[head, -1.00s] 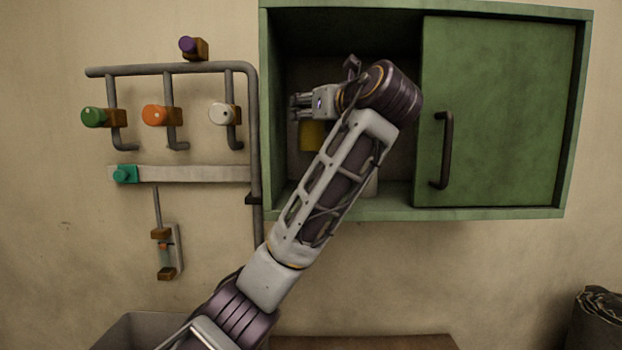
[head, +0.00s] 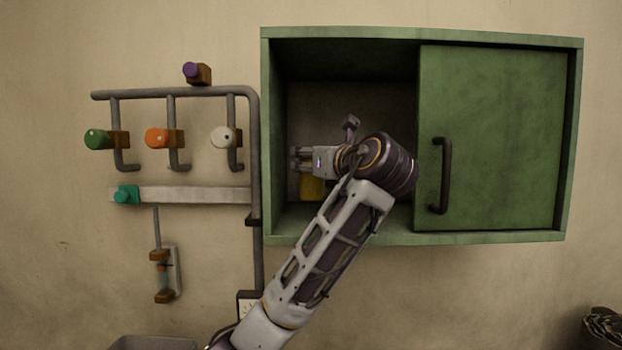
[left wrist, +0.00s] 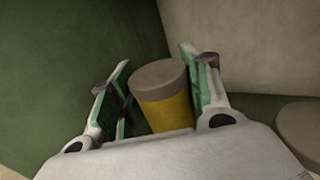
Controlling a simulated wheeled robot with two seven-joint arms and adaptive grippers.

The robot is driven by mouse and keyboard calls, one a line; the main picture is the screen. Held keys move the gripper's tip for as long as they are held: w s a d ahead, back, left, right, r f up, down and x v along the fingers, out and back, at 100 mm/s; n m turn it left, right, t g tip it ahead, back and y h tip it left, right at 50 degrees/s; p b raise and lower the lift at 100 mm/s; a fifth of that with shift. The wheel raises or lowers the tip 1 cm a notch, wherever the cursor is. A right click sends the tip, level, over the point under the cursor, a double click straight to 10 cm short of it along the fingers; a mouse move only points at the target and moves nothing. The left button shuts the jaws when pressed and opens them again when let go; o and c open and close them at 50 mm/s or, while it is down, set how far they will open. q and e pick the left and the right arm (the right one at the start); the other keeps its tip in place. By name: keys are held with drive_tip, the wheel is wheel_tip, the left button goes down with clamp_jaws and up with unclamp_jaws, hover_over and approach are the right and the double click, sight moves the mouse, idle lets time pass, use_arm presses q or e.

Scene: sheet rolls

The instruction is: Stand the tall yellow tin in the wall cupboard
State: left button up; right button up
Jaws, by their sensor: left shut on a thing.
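The wall cupboard (head: 340,239) is green, with its left half open. The yellow tin (head: 312,187) is inside the open half, near the left wall, partly hidden by my left gripper (head: 300,160). In the left wrist view the tin (left wrist: 172,112) has a grey lid and stands between the two fingers of the left gripper (left wrist: 155,72), which is shut on it. The tin looks upright. My right gripper is not in view.
A green door with a dark handle (head: 441,175) covers the cupboard's right half. A round pale-topped thing (left wrist: 300,124) is close to the gripper's right in the left wrist view. Pipes with coloured knobs (head: 255,160) run just left of the cupboard.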

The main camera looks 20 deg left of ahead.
sight(317, 179)
use_arm(q)
drive_tip(key=shift+f, duration=0.1)
drive_tip(key=shift+f+p, duration=0.4)
drive_tip(key=shift+f, duration=1.55)
drive_tip(key=shift+f, duration=0.1)
drive_tip(key=o, duration=1.2)
drive_tip(key=shift+f, duration=0.1)
drive_tip(key=shift+o, duration=0.2)
drive_tip(key=shift+s+d, duration=0.1)
drive_tip(key=b+v, duration=0.3)
drive_tip(key=v, duration=0.6)
drive_tip(key=shift+d, duration=0.1)
drive_tip(key=shift+b+v, duration=0.4)
drive_tip(key=shift+v, duration=0.95)
drive_tip(key=shift+r, duration=0.25)
